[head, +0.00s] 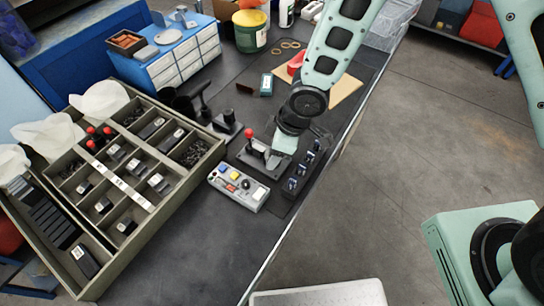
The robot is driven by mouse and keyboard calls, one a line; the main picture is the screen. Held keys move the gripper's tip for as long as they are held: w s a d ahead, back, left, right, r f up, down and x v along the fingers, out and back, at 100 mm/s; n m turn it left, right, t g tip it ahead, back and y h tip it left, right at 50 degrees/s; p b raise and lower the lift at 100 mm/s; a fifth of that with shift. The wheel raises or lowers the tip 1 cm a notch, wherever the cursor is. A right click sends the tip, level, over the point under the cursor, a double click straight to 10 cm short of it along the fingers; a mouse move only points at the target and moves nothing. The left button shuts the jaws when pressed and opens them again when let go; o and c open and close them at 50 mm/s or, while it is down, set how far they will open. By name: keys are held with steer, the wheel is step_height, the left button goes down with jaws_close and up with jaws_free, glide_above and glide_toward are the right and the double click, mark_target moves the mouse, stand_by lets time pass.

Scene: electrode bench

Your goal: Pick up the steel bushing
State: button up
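I cannot pick out the steel bushing for certain; it may be too small to make out or hidden behind my arm. My arm reaches down from the top right over the dark bench. My gripper (285,143) is at its lower end, seen from above, beside a black lever device with a red knob (250,134). The wrist covers its fingers, so I cannot see whether they are open or shut, or whether they hold anything.
A large compartment tray (148,205) with dark parts fills the left. A grey control box (238,187) and a black block with blue parts (301,172) stand near the bench edge. A blue drawer cabinet (183,61) and a green tub (250,37) stand behind.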

steer(key=shift+w+a+f, duration=0.1)
steer(key=shift+a+f, duration=0.05)
steer(key=shift+f, duration=0.55)
steer(key=c, duration=1.1)
step_height(320, 180, up, 10)
steer(key=p, duration=0.1)
